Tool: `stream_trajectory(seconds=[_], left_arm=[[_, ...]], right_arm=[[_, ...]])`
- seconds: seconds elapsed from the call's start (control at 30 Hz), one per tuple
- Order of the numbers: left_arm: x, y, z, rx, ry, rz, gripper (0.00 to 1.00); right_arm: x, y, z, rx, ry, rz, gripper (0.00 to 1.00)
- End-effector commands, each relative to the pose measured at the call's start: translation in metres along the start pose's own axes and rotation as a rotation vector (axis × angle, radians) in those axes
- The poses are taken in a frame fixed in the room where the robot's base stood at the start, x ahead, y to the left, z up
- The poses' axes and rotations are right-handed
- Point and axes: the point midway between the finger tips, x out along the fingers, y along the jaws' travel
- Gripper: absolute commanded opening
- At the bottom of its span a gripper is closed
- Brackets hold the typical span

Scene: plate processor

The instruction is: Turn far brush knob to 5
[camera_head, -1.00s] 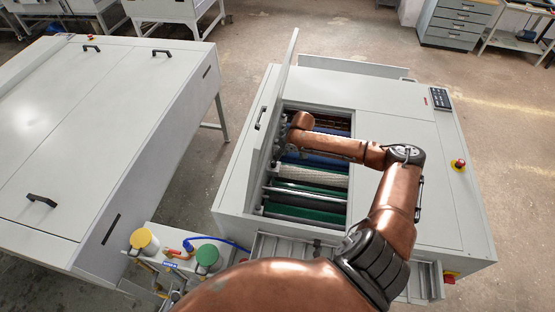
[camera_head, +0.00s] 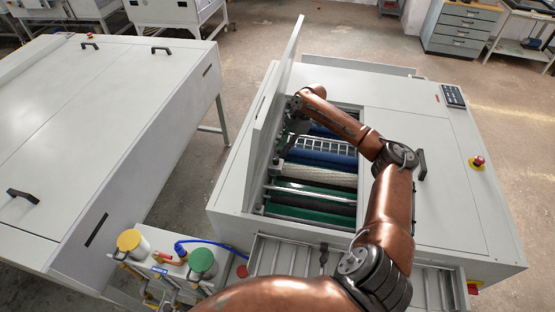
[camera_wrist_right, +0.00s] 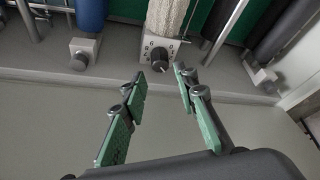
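In the right wrist view, a black round knob (camera_wrist_right: 160,58) sits on a pale block at the end of a white textured brush roller (camera_wrist_right: 166,16). My right gripper (camera_wrist_right: 160,77) is open, its green-padded fingers short of this knob and roughly either side of it. In the head view, my right gripper (camera_head: 283,145) is inside the machine's opening, partly hidden. My left gripper is not in view.
The raised lid (camera_head: 284,85) stands close beside my right wrist. Rollers, including the white brush (camera_head: 318,175), fill the opening (camera_head: 359,185). A red emergency button (camera_head: 478,161) is on the machine's right. Yellow-lidded (camera_head: 128,240) and green-lidded (camera_head: 201,260) containers stand in front.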

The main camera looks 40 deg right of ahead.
Motion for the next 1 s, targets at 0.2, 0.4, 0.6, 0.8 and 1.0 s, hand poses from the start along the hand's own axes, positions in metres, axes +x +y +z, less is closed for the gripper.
stream_trajectory(seconds=[0.2,0.4,0.6,0.8,1.0], left_arm=[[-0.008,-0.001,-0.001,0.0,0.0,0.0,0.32],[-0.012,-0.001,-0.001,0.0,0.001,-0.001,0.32],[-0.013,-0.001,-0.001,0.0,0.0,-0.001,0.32],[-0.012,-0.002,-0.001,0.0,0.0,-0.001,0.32],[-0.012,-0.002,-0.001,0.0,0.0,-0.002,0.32]], right_arm=[[0.035,-0.001,-0.001,0.001,0.0,-0.003,0.27],[0.059,-0.001,0.0,0.002,-0.001,-0.001,0.27],[0.066,-0.001,0.0,0.001,-0.003,0.0,0.27],[0.066,-0.001,0.001,0.002,-0.002,0.0,0.26],[0.066,-0.001,0.001,0.002,-0.002,0.0,0.12]])
